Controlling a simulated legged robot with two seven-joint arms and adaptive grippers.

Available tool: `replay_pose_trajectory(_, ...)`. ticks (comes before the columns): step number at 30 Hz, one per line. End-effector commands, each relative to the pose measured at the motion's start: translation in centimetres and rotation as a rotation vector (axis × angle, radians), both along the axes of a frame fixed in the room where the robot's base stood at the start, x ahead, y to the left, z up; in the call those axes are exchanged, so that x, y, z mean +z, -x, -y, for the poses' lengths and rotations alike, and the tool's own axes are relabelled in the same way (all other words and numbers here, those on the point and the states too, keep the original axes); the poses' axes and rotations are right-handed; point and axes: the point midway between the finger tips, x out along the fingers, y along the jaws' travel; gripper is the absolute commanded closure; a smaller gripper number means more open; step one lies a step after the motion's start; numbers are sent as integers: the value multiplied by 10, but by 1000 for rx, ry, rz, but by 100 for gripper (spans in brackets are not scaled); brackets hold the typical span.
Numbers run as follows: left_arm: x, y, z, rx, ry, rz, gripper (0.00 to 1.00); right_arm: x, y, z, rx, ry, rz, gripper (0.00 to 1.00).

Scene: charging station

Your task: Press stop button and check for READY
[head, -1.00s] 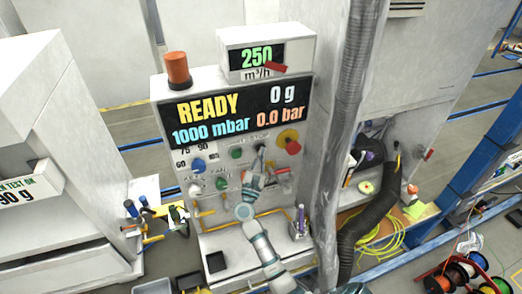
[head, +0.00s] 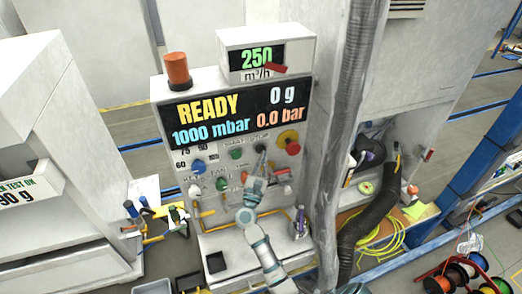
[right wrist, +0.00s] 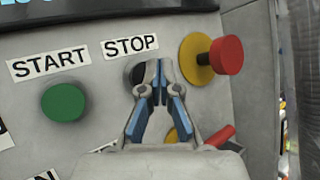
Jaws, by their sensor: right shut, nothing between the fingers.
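The charging station panel has a black display (head: 236,115) that reads READY, 0 g, 1000 mbar and 0.0 bar. The dark stop button (head: 261,148) sits below the display, left of the red knob. In the right wrist view, the STOP label (right wrist: 130,46) is clear, and the dark stop button (right wrist: 134,73) is partly hidden behind my fingers. My right gripper (right wrist: 161,66) is shut and empty, with its tips in front of the button; I cannot tell whether they touch it. It also shows in the head view (head: 259,171). My left gripper is not in view.
A green start button (right wrist: 63,102) is left of the stop button. A red knob on a yellow disc (right wrist: 226,55) is close on the right. A red-handled valve (right wrist: 219,136) is below right. A grey hose (head: 345,130) hangs right of the panel.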

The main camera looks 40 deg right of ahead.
Motion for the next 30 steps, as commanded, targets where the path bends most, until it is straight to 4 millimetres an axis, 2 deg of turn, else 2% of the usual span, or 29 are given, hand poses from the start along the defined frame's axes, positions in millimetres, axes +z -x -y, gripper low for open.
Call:
replay_pose_trajectory(16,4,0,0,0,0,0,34,0,44,-14,0,0,0,100)
replay_pose_trajectory(30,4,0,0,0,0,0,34,0,47,-15,0,0,0,100)
